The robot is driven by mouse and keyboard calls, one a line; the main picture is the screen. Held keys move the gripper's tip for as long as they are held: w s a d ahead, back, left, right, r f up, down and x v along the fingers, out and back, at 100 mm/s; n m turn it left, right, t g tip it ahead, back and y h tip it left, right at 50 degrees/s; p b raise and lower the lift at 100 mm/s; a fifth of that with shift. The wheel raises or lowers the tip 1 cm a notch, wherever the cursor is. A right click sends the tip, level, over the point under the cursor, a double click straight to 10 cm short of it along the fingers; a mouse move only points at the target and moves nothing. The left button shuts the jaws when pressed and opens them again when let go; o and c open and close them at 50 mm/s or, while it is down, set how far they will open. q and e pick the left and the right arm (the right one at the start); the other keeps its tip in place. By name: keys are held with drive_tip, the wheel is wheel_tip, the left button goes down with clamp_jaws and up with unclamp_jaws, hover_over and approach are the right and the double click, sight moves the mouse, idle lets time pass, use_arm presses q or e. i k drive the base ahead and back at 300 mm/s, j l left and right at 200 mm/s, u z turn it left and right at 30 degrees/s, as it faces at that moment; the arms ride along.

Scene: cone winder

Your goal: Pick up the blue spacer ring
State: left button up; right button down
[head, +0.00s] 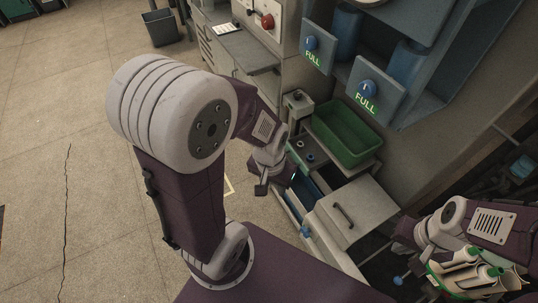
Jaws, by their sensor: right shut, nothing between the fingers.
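A small blue ring (310,157), which looks like the spacer ring, lies flat on the grey surface in front of the green bin. A darker round piece (300,144) is just behind it; its kind is too small to tell. My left gripper (277,187) points down, to the left of the blue ring and nearer to me, apart from it. Its fingers look spread, with nothing seen between them. My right gripper (404,232) is at the lower right, far from the ring, shut and empty.
A green bin (346,134) stands behind the ring. Blue-grey machine panels marked FULL (376,90) overhang behind. Green-tipped cones (470,279) sit at the lower right.

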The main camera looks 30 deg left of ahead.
sight(312, 156)
drive_tip(key=k+j+u, duration=0.1)
drive_tip(key=u, duration=0.35)
drive_tip(key=i+j+z, duration=0.1)
drive_tip(key=i+j, duration=0.4)
drive_tip(key=j, duration=0.15)
drive_tip(key=i+j+z, duration=0.15)
drive_tip(key=i+j, duration=0.3)
drive_tip(key=j, duration=0.2)
drive_tip(key=i+j+z, duration=0.15)
drive_tip(key=j, duration=0.2)
drive_tip(key=i+j, duration=0.25)
drive_tip(key=j, duration=0.15)
drive_tip(key=i+j+z, duration=0.15)
drive_tip(key=j, duration=0.2)
drive_tip(key=i, duration=0.05)
